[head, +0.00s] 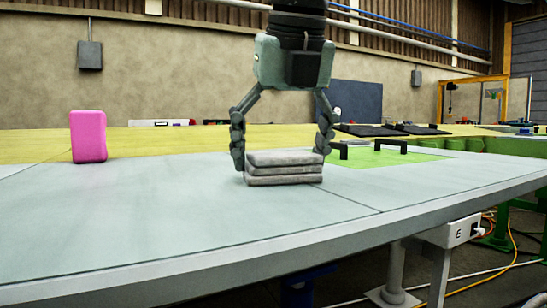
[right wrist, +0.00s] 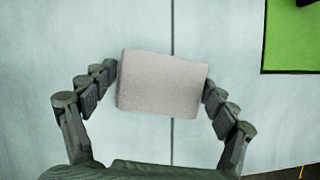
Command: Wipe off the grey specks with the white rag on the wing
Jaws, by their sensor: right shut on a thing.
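The white rag (head: 284,168) is a folded, light grey-white stack on the pale wing (head: 150,222) in the head view. My right gripper (head: 281,150) comes down from above with a finger on each side of the rag and is shut on it. In the right wrist view the rag (right wrist: 162,84) sits between the two fingertips (right wrist: 162,85), over a dark seam line of the wing (right wrist: 60,40). The rag appears to be at or just above the surface; I cannot tell which. No grey specks can be made out in either view. My left gripper is not in view.
A pink block (head: 89,136) stands on the wing at the left. A green mat (head: 385,162) with black handles (head: 390,146) lies to the right of the rag. The wing's front edge (head: 300,240) runs across below.

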